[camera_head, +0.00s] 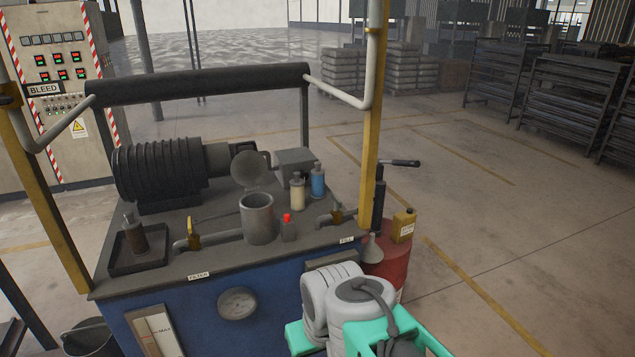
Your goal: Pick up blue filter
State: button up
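The blue filter (318,182) is a small upright blue cylinder with a grey top. It stands on the dark top of the machine bench (215,255), near its right edge. A similar cream cylinder (298,195) stands just to its left and a little nearer. White and teal parts of my own arm (330,295) show at the lower middle, in front of the bench and well apart from the blue filter. I cannot make out my gripper's fingers in this view.
A grey open cup (257,220) and a small red-topped part (288,227) stand left of the cylinders. A yellow post (372,120) and an overhead bar (200,83) frame the bench. A red drum (388,258) with a yellow can (404,226) stands at right.

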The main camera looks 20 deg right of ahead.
aim_at(318, 173)
jog(key=z, duration=1.6)
jog(key=i, duration=1.85)
jog(key=u, duration=3.6)
